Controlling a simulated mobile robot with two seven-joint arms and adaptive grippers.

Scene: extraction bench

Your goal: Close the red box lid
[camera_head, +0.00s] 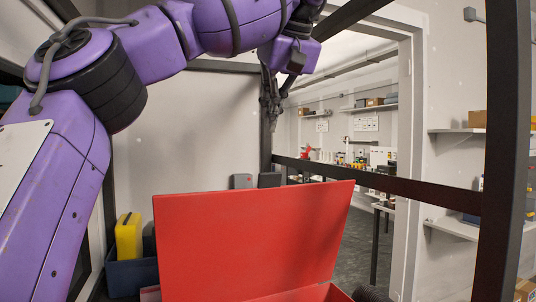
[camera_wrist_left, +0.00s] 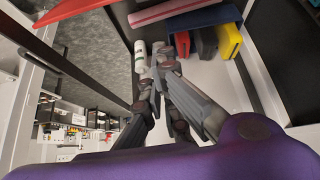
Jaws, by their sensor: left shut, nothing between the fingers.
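The red box lid (camera_head: 250,240) stands open, raised and slightly tilted, in the lower middle of the head view. A strip of the red box (camera_head: 325,294) shows below its right end; the rest of the box is hidden or cut off. My left gripper (camera_head: 270,122) hangs above and beyond the lid, apart from it, with its fingers pointing down. It is shut and empty, and it also shows in the left wrist view (camera_wrist_left: 165,52). A red pointed shape (camera_wrist_left: 72,9) at the top left of the wrist view may be part of the lid. My right gripper does not show.
A blue bin (camera_head: 130,278) with a yellow case (camera_head: 128,236) stands left of the lid. A dark frame post (camera_head: 505,150) and rail (camera_head: 400,185) stand on the right. Shelves (camera_head: 465,130) line the wall behind. The space directly above the lid is clear.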

